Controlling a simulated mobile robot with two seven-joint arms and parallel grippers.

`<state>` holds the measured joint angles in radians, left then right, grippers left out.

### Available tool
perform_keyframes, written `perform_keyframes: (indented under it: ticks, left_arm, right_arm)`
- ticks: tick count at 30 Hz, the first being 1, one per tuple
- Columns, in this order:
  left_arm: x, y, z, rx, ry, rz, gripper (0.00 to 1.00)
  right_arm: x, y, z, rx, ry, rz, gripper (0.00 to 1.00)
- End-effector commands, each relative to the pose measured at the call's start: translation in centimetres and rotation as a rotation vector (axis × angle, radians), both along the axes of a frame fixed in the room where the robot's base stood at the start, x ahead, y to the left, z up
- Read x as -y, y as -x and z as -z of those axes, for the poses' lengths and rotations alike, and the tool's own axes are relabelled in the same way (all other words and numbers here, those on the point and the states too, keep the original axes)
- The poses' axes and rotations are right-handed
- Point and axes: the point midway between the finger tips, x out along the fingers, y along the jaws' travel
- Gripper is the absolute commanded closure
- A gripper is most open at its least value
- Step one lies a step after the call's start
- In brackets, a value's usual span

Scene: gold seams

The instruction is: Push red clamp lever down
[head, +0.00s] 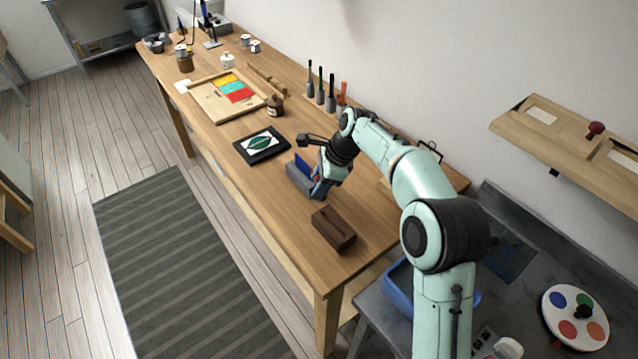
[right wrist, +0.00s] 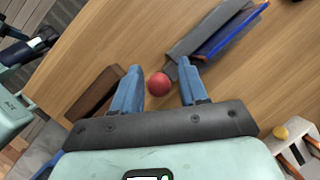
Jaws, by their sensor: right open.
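The red round knob of the clamp lever (right wrist: 159,84) shows in the right wrist view, between the two blue fingers of my right gripper (right wrist: 160,85). The fingers are apart and I see no clear contact with the knob. The grey clamp block (right wrist: 205,35) with a blue strip (right wrist: 233,32) lies just beyond the fingers. In the head view the clamp block (head: 297,181) stands on the workbench, and my right gripper (head: 321,187) is at its right end, hiding the lever. A mint and black part of mine at the left of the wrist view seems to be my left arm; its jaws are unclear.
A dark brown slotted wooden block (head: 333,230) stands near the clamp on the workbench (head: 305,217). A black framed picture (head: 262,146) lies to its left. Several upright tools (head: 320,92) line the wall side.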

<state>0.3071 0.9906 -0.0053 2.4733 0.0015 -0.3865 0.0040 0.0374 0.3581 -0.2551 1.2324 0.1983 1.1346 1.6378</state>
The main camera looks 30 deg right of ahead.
Motion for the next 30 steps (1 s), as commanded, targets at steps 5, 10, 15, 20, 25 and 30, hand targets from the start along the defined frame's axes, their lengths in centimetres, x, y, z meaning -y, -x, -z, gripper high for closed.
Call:
perform_keyframes:
  ticks: [5,10,15,20,25,30]
  left_arm:
    - [0.0,0.0,0.0,0.001,0.000,0.000,0.57]
    - [0.0,0.0,0.0,0.001,0.000,0.000,0.57]
    - [0.0,0.0,0.0,0.001,0.000,0.000,0.57]
    - [0.0,0.0,-0.1,0.000,0.000,0.000,0.57]
    - [0.0,0.0,-0.4,-0.001,0.000,0.000,0.57]
    - [0.0,-0.2,-0.9,0.001,0.000,0.001,0.57]
  right_arm:
    - [-0.1,0.0,0.1,0.000,0.000,0.000,0.57]
    - [0.0,0.0,0.1,0.000,0.000,0.000,0.83]
    - [0.0,0.0,0.1,-0.001,0.000,0.000,1.00]
    - [-0.2,0.0,0.1,0.000,0.013,-0.002,1.00]
    - [-0.7,0.1,0.1,0.004,0.068,-0.004,1.00]
    - [-1.4,0.1,0.2,0.014,0.176,-0.008,1.00]
